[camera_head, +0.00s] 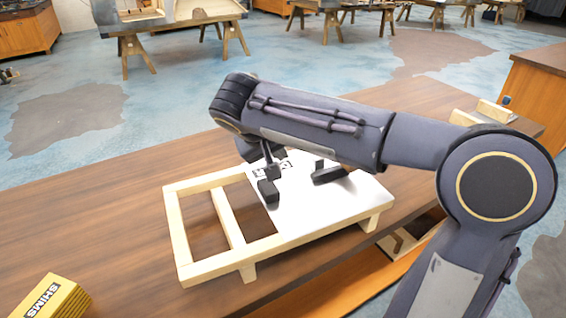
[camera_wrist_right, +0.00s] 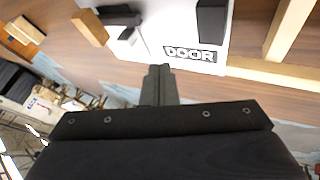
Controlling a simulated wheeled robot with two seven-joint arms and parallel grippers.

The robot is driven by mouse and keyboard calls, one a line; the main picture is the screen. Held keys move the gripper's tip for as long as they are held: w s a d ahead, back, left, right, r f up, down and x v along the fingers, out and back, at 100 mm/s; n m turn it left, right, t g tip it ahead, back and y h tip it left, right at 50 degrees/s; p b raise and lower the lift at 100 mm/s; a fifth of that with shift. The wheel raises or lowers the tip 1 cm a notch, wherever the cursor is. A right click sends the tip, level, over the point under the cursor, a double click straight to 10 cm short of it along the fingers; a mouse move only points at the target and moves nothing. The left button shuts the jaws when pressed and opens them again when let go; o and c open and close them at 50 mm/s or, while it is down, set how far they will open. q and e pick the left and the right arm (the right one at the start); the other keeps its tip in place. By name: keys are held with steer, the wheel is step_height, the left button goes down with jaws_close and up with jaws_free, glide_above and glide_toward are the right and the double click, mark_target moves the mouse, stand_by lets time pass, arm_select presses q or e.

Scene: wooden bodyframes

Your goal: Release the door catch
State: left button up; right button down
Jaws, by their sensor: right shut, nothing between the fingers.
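A pale wooden frame (camera_head: 173,230) lies on the brown table, with a white panel (camera_head: 318,208) covering its right part. The panel carries a DOOR label, readable in the right wrist view (camera_wrist_right: 191,53). A black block (camera_head: 268,191) sits at the panel's left edge, and a flat black piece (camera_head: 329,175) sits further right. Which of them is the catch I cannot tell. Both show at the top of the right wrist view. My right gripper (camera_head: 268,155) is shut and empty near the panel's far edge, beside the label. My forearm hides part of the panel. My left gripper is not in view.
A yellow SHIMS box (camera_head: 50,298) stands at the table's near left. The table (camera_head: 110,210) is clear left of the frame. Wooden pieces (camera_head: 490,110) lie at its far right. Other workbenches stand in the background.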

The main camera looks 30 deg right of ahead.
stand_by(0.3)
steer(key=b+x, duration=0.1)
steer(key=x, duration=0.9)
steer(key=shift+d+f, duration=0.2)
steer(key=shift+f, duration=0.05)
steer(key=d, duration=0.2)
steer(key=shift+d+r+p, duration=0.25)
steer(key=shift+d+p, duration=0.05)
steer(key=shift+d, duration=0.6)
